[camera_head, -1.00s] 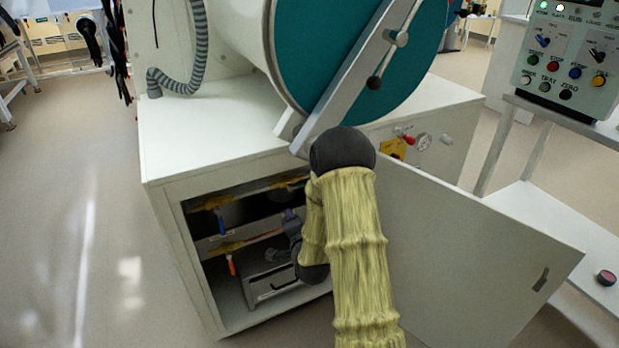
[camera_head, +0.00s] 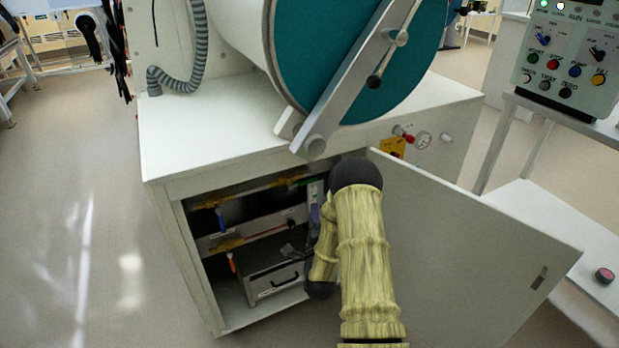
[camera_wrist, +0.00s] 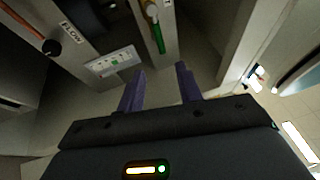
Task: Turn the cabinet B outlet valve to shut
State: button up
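My gripper (camera_head: 314,213) is inside the open cabinet, at the right of its opening, partly hidden by my arm. In the wrist view its two purple fingers (camera_wrist: 159,88) stand apart with nothing between them. A green lever (camera_wrist: 157,37) hangs from a brass-coloured valve (camera_wrist: 151,12) on a pale panel, beyond the fingers and apart from them. In the head view, a blue handle (camera_head: 221,221) and an orange-red handle (camera_head: 231,262) hang from yellow pipes at the left. I cannot read which handle is the outlet valve.
The open cabinet door (camera_head: 470,255) stands to the right of my arm. A drawer-like metal box (camera_head: 273,283) sits low inside. A black knob by a FLOW label (camera_wrist: 52,47) and a small panel (camera_wrist: 112,62) are left of the fingers.

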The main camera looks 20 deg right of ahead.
aim_at(303, 183)
jog(key=b+x, duration=0.2)
jog(key=x, duration=1.4)
jog(key=shift+b, duration=0.3)
jog(key=shift+r, duration=0.1)
grip_shut()
